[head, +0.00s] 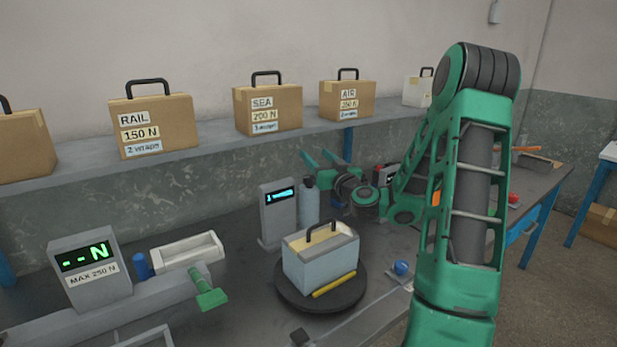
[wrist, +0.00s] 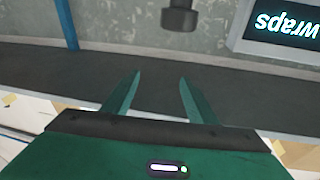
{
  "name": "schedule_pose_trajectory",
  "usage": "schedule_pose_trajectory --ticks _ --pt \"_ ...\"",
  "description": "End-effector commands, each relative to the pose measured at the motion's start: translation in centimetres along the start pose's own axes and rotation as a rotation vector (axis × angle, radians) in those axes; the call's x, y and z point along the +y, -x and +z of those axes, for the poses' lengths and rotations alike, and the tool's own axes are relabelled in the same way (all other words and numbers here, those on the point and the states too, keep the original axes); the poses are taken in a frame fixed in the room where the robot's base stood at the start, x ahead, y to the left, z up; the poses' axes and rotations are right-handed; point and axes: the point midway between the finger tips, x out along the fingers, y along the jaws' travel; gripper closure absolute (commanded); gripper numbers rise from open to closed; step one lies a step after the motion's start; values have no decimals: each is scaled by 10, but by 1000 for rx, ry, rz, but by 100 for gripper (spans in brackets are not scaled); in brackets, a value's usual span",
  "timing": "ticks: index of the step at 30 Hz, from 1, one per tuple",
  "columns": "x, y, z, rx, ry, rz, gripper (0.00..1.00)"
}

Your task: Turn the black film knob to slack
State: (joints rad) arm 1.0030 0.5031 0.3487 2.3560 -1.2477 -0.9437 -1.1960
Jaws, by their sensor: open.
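My gripper (head: 321,157) is open and empty, raised behind the boxed load on the turntable, near the film roll (head: 309,204). In the wrist view, its two green fingers (wrist: 158,90) stand apart with nothing between them. A dark stubby cylinder (wrist: 180,16), which looks like the black film knob, is at the top of the wrist view, ahead of the fingers and slightly right, apart from them. Its setting cannot be read. The display reading "wraps" (wrist: 288,26) appears upside down in the wrist view.
The turntable (head: 291,297) carries a grey case (head: 320,262) with a black handle; a yellow bar lies beside it. The wraps display post (head: 277,215) stands behind. Labelled boxes line the shelf (head: 215,130) above. A force readout (head: 88,268) is at left, a blue button (head: 401,268) at right.

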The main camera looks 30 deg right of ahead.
Motion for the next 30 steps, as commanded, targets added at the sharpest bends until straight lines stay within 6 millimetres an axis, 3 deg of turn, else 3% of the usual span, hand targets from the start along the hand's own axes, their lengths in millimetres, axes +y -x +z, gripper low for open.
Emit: schedule_pose_trajectory --ticks 15,21,26,30 --pt "-8 17 62 -119 42 -92 48" --pt "-10 24 76 -148 61 -121 48" --pt "-12 15 80 -152 68 -128 48" --pt "-14 -4 82 -150 68 -129 48"
